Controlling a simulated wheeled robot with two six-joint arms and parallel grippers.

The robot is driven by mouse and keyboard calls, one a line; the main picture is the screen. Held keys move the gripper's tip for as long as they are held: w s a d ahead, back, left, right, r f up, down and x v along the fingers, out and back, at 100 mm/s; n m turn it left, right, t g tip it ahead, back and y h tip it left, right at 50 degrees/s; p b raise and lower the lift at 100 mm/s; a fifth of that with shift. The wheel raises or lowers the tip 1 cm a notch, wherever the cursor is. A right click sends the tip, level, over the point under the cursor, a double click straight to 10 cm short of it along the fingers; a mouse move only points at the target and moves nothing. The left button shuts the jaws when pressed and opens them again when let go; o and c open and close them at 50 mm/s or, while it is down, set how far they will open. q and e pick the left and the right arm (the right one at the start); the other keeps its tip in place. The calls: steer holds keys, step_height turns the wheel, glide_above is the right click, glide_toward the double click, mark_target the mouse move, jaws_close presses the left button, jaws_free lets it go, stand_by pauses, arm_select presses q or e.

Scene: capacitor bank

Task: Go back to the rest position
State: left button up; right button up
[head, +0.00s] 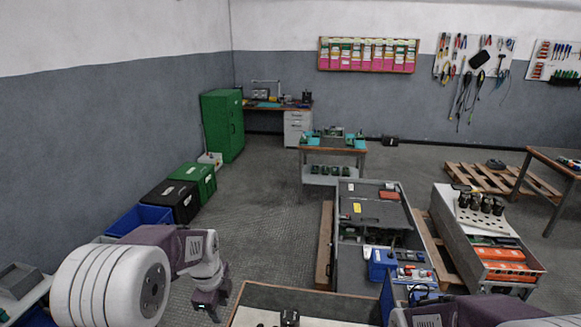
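My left gripper (211,308) hangs from the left arm near the bottom of the head view, pointing down over the floor. It is dark purple and small here, and I cannot make out whether its fingers are apart. I see nothing held in it. My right arm (440,314) enters at the bottom right with only a purple and white part of it showing. My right gripper is outside the picture.
A brown-edged table (260,297) is at the bottom centre, right of my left gripper. A grey cabinet (349,270) on a pallet and a grey capacitor unit (455,225) stand ahead right. Crates (195,178) line the left wall. Floor between is clear.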

arm_select(q)
steer(key=s+d+f+n, duration=0.2)
steer(key=s+n, duration=1.4)
steer(key=n, duration=0.3)
steer(key=shift+n, duration=0.4)
steer(key=shift+s+f, duration=0.1)
